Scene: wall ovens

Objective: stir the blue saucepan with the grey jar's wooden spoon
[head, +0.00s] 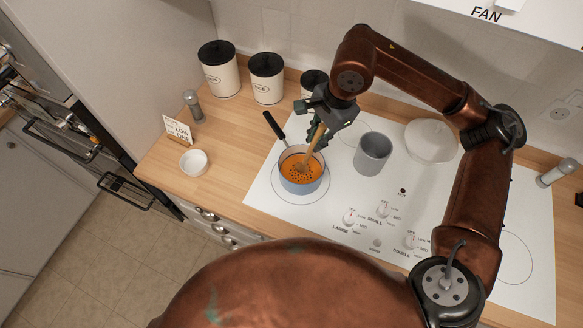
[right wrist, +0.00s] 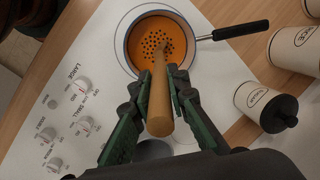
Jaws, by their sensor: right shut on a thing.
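The blue saucepan (head: 301,182) stands on a ring of the white cooktop, holding orange soup with dark specks. Its black handle points to the back left. My right gripper (head: 317,119) is shut on the wooden spoon (head: 314,138), above the pan. The spoon slants down and its lower end is in the soup. In the right wrist view the saucepan (right wrist: 128,60) lies beyond the fingers, and the spoon (right wrist: 159,95) runs between them toward the soup. The grey jar (head: 372,154) stands on the cooktop right of the pan; no spoon shows in it. My left gripper is not in view.
White canisters with black lids (head: 266,78) stand at the back left. A pepper mill (head: 193,106), a small sign (head: 177,130) and a white bowl (head: 194,162) are left of the cooktop. A white dish (head: 431,141) is right of the jar. Knobs (head: 383,210) line the cooktop's front.

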